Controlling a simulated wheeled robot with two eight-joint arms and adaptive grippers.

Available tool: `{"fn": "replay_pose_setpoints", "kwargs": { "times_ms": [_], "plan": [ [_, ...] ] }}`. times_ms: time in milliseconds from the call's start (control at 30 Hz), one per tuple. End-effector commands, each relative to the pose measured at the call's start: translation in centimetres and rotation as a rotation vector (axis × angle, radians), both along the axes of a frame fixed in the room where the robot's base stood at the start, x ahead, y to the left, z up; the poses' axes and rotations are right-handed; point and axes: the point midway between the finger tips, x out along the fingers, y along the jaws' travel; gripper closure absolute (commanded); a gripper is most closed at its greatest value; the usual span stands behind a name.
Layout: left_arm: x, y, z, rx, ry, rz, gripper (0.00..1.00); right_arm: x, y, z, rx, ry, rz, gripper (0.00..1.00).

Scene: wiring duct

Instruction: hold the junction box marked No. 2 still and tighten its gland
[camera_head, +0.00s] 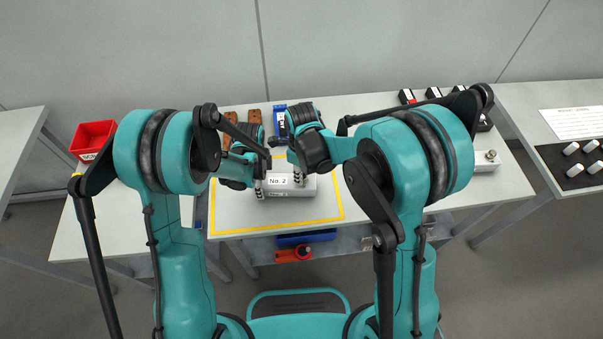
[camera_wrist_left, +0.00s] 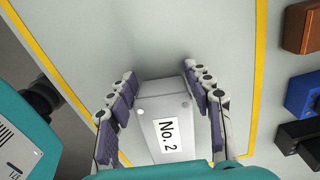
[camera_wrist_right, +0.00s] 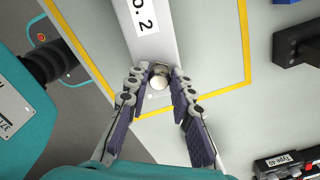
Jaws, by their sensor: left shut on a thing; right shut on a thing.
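The junction box marked No. 2 (camera_head: 304,190) is a light grey block with a white label, lying on the table inside the yellow outline. My left gripper (camera_head: 259,187) is shut across the box's left part; in the left wrist view its fingers (camera_wrist_left: 160,75) lie along both sides of the box (camera_wrist_left: 150,116). My right gripper (camera_head: 298,175) is at the box's right end. In the right wrist view its fingertips (camera_wrist_right: 160,72) are closed around the round metallic gland (camera_wrist_right: 158,80) on the end of the box (camera_wrist_right: 152,48). The gland is hidden in the head view.
Another grey box with a gland (camera_head: 487,159) stands at the table's right. A red bin (camera_head: 93,137) is at the left. Brown blocks (camera_head: 254,117), a blue block (camera_head: 281,116) and black boxes (camera_head: 407,97) line the back. The outlined area's front (camera_head: 280,215) is clear.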

Motion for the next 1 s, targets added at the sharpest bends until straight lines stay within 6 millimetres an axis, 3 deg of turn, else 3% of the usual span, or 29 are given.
{"fn": "replay_pose_setpoints", "kwargs": {
  "times_ms": [133,167,200,233,567,1000],
  "plan": [
    [-0.09,-0.28,-0.01,-0.006,0.002,-0.004,0.86,0.08,0.33,0.03,0.008,-0.002,0.004,1.0],
    [-0.09,-0.29,-0.01,-0.006,0.002,-0.005,0.86,0.07,0.34,0.03,0.008,-0.002,0.004,0.75],
    [-0.09,-0.29,-0.01,-0.006,0.002,-0.005,0.86,0.07,0.33,0.03,0.008,-0.002,0.005,0.64],
    [-0.08,-0.28,-0.01,-0.006,0.002,-0.004,0.86,0.06,0.32,0.03,0.008,-0.002,0.005,0.6],
    [-0.03,-0.21,0.0,-0.005,0.001,-0.003,0.86,-0.03,0.25,0.01,0.005,-0.001,0.042,0.6],
    [0.0,-0.22,0.0,-0.004,0.001,-0.003,0.86,-0.69,0.23,0.0,0.001,0.016,0.753,0.6]
  ]
}}
